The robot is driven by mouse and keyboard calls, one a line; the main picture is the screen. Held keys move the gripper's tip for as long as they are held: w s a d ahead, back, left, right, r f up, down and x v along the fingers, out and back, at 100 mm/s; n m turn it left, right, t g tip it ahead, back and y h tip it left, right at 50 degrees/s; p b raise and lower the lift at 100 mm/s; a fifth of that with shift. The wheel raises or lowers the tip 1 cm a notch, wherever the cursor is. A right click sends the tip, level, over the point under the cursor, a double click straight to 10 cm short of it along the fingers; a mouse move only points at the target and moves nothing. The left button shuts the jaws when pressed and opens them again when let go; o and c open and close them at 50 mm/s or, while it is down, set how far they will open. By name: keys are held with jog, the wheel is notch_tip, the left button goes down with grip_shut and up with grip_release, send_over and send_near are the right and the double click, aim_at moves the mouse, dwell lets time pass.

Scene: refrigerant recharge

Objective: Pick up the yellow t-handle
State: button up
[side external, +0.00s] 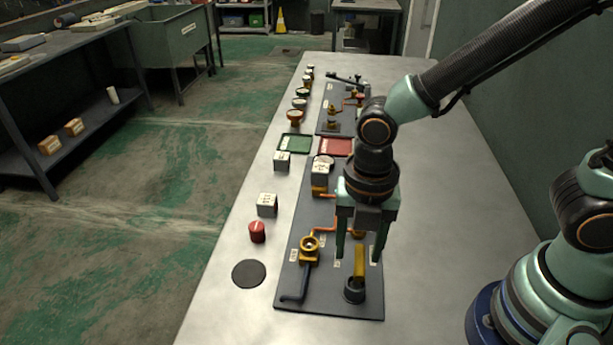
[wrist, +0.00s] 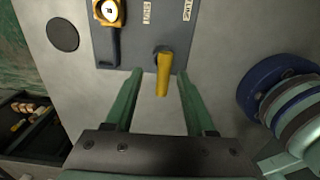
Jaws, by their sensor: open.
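The yellow t-handle (side external: 360,265) stands upright in a dark round socket (side external: 354,291) at the near right corner of the dark panel (side external: 325,304). It also shows in the wrist view (wrist: 163,74), ahead of my gripper and between the lines of its two fingers. My gripper (side external: 359,250) points down, open and empty, close above the handle in the side view. Its green fingers (wrist: 158,88) are spread apart in the wrist view. I cannot tell whether either finger touches the handle.
A brass valve (side external: 309,245) with a dark lever is left of the handle on the panel. A red cap (side external: 257,232), a black disc (side external: 249,273) and white blocks (side external: 267,205) stand left of the panel. Green (side external: 294,144) and red (side external: 336,147) trays lie farther back.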

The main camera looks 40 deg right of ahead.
jog(key=shift+s+d+f, duration=0.1)
jog(key=shift+f, duration=1.4)
jog(key=shift+s+d+f, duration=0.1)
jog(key=shift+f, duration=1.4)
jog(key=shift+c, duration=0.3)
grip_shut()
